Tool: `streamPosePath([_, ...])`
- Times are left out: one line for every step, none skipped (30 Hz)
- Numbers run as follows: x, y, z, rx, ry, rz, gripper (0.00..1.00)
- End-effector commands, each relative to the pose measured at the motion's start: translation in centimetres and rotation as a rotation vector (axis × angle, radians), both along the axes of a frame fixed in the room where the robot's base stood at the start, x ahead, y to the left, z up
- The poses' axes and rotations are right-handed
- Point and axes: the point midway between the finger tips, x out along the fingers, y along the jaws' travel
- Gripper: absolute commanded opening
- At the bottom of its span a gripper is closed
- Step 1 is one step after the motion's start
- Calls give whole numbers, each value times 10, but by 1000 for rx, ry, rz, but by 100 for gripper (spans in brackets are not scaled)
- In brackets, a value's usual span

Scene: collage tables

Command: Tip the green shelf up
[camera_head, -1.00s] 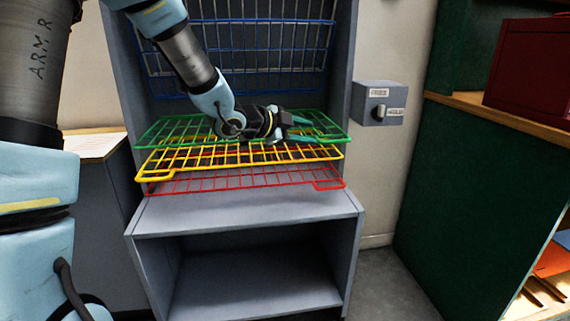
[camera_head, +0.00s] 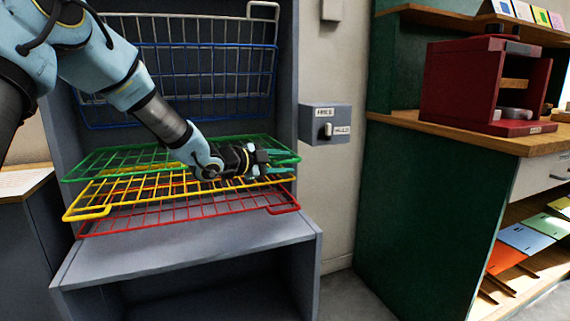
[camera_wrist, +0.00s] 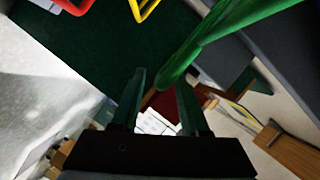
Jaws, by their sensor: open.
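The green wire shelf (camera_head: 115,160) lies about flat in the grey rack, uppermost of three lowered shelves. My gripper (camera_head: 284,163) is at its front right corner, jaws open and pointing right. In the wrist view, a thick green bar (camera_wrist: 215,32) of the shelf runs close by my open fingers (camera_wrist: 163,105), on the upper right side. I cannot tell whether a finger touches the shelf. My forearm and gripper hide part of the green shelf.
A yellow shelf (camera_head: 85,212) and a red shelf (camera_head: 190,212) lie flat just below. A blue shelf (camera_head: 225,95) and a white shelf (camera_head: 265,12) stand upright at the back. A switch box (camera_head: 325,123) is on the wall at right, near a green cabinet (camera_head: 430,200).

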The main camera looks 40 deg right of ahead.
Motion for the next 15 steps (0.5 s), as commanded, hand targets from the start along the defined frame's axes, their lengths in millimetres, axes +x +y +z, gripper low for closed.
streamPosePath([0, -4, -1, 0, 1, 0, 45])
streamPosePath([0, -6, -2, 0, 1, 0, 45])
streamPosePath([0, -7, -2, 1, 1, 1, 45])
streamPosePath([0, -8, -2, 1, 0, 0, 45])
streamPosePath([0, -9, -2, 1, 0, 0, 45])
streamPosePath([0, -9, -2, 1, 0, 0, 45])
streamPosePath([0, -9, -2, 1, 0, 1, 45])
streamPosePath([0, -9, -2, 1, 0, 1, 45])
streamPosePath([0, -9, -2, 1, 0, 2, 45])
streamPosePath([0, -9, -2, 1, 0, 1, 45])
streamPosePath([0, -9, -2, 1, 0, 1, 45])
streamPosePath([0, -9, -2, 1, 0, 1, 45])
streamPosePath([0, -9, -2, 1, 0, 1, 42])
streamPosePath([0, -9, -2, 1, 0, 1, 39])
streamPosePath([0, -9, -2, 1, 0, 1, 35])
